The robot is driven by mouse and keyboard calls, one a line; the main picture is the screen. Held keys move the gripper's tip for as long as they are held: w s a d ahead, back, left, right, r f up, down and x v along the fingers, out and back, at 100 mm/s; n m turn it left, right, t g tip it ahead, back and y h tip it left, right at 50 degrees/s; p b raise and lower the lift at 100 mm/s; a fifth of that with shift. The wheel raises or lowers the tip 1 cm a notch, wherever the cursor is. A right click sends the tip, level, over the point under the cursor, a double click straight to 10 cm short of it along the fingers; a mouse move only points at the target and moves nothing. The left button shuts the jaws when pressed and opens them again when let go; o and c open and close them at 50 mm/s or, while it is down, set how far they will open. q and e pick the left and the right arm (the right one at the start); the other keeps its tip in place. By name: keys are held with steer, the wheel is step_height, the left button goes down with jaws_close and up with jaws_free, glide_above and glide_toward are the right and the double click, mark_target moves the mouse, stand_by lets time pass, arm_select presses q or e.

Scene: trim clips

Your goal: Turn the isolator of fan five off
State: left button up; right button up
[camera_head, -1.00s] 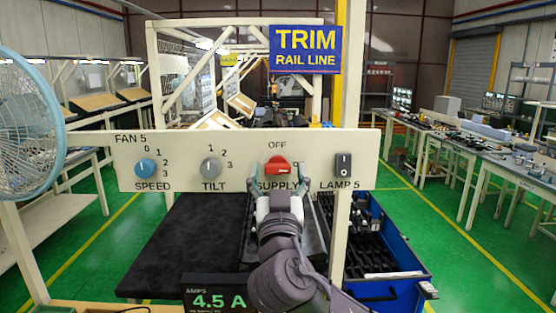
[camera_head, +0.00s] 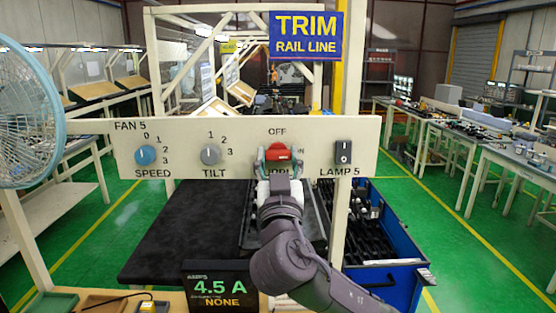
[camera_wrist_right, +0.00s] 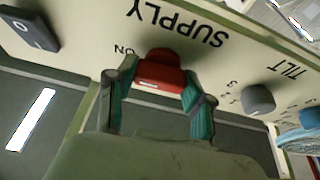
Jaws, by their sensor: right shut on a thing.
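The isolator is a red knob (camera_head: 278,152) marked SUPPLY on the cream FAN 5 panel (camera_head: 240,136). OFF is printed above it and ON to its right. Its grip lies sideways, level with ON. The knob also shows in the right wrist view (camera_wrist_right: 158,74), where the lettering is upside down. My right gripper (camera_head: 278,160) is shut on the red knob, with one green-padded finger on each side, as the wrist view shows (camera_wrist_right: 158,97). The gripper and wrist hide part of the SUPPLY lettering in the head view. My left gripper is not in view.
A blue SPEED knob (camera_head: 145,155) and grey TILT knob (camera_head: 210,154) sit left of the isolator; a dark LAMP 5 rocker (camera_head: 343,153) sits right. A fan (camera_head: 28,120) stands left. A display (camera_head: 220,286) below reads 4.5 A, NONE. A blue drawer (camera_head: 405,275) is lower right.

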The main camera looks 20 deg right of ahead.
steer(key=shift+f+n+y+b, duration=0.15)
steer(key=shift+n+y+b, duration=0.4)
steer(key=shift+n+y, duration=0.4)
steer(key=shift+n, duration=0.75)
steer(key=n+y, duration=0.1)
steer(key=n, duration=0.2)
steer(key=n+y+p, duration=0.1)
steer(key=n, duration=0.1)
steer(key=shift+d+r+y, duration=0.1)
steer(key=shift+r+y, duration=0.15)
steer(key=shift+y, duration=0.1)
steer(key=n+y, duration=0.1)
steer(key=n, duration=0.2)
steer(key=shift+n+y, duration=0.3)
steer(key=shift+n, duration=0.1)
steer(key=n+g, duration=0.1)
steer(key=n, duration=0.2)
steer(key=n+g+y, duration=0.1)
steer(key=n, duration=0.2)
steer(key=shift+y, duration=0.3)
steer(key=shift+n+g, duration=0.7)
steer(key=shift+n, duration=1.1)
